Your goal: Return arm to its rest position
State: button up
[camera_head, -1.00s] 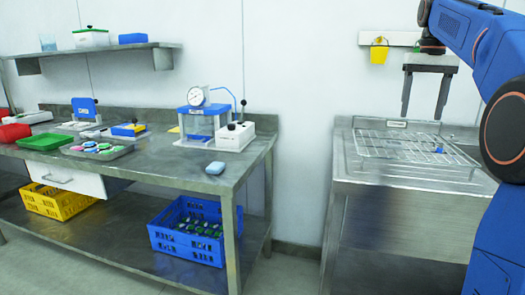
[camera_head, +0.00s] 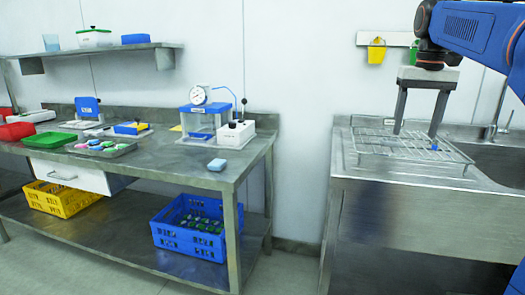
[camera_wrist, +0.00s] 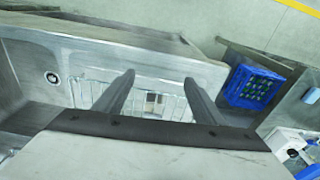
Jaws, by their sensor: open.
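My gripper (camera_head: 418,132) is open and empty at the right of the head view. Its two long dark fingers point down over the wire rack (camera_head: 385,153) on the steel sink counter (camera_head: 395,205). My blue arm reaches in from the upper right. I cannot tell how high the fingertips are above the rack.
A yellow cup (camera_head: 376,53) hangs on a wall rail near the gripper. A sink basin and tap (camera_head: 492,130) lie to the right. The steel workbench (camera_head: 190,170) on the left holds a gauge press (camera_head: 203,112), trays and a blue sponge (camera_head: 217,164). A floor gap separates it from the counter.

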jog(key=s+a+f+n+t, duration=0.1)
jog(key=s+a+f, duration=0.2)
jog(key=s+f, duration=0.6)
jog(key=s+a+f+t, duration=0.1)
jog(key=s+a+f, duration=0.3)
jog(key=s+f, duration=0.5)
jog(key=s+a+f+n+t, duration=0.1)
jog(key=s+a+f, duration=0.3)
jog(key=s+f, duration=0.5)
notch_tip(320, 180, down, 4)
jog(key=shift+a+f+n+t, duration=0.1)
jog(key=shift+a+n+t, duration=0.05)
jog(key=shift+n+t, duration=0.2)
